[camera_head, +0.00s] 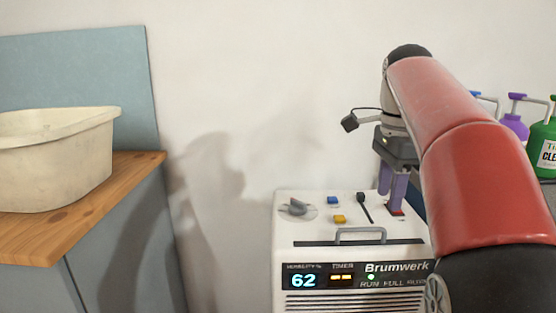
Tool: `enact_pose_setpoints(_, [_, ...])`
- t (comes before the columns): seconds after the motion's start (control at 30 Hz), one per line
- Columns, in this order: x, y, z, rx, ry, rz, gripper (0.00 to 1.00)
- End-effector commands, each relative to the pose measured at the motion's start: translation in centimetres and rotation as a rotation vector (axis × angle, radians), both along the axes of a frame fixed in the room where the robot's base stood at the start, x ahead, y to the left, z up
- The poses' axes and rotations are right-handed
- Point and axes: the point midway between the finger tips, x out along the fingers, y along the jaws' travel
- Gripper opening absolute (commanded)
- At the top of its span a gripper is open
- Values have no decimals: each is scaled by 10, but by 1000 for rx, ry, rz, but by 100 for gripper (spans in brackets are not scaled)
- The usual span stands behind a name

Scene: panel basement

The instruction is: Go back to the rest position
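My gripper (392,187) points down above the back right part of the white Brumwerk machine's top (290,231). Its two purple-grey fingers are seen nearly from the side and partly overlap, so their gap is unclear. A small red part (397,212) shows on the panel right below the fingertips. I cannot tell whether the fingers touch it. My red arm reaches in from the right and hides the machine's right edge.
The machine has a grey knob (296,207), blue button (333,200), yellow button (339,219), black lever (364,206) and handle (360,235). Its display (304,281) reads 62. A cream tub (55,160) stands on a wooden counter (135,175) at left. Purple (515,124) and green (545,145) bottles stand at right.

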Motion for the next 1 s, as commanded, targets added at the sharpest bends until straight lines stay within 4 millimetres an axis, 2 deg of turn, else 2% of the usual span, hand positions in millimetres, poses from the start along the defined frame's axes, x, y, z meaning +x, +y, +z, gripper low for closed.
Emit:
enact_pose_setpoints(0.37, [-27, -2, -16, 20, -75, 220, 40])
enact_pose_setpoints(0.67, [-70, 7, -50, -7, -191, 562, 40])
enact_pose_setpoints(0.77, [-95, 15, -73, -48, -251, 746, 40])
enact_pose_setpoints(0.9, [-137, 31, -119, -157, -332, 1054, 40])
enact_pose_setpoints(1.0, [-160, 40, -151, -247, -365, 1240, 40])
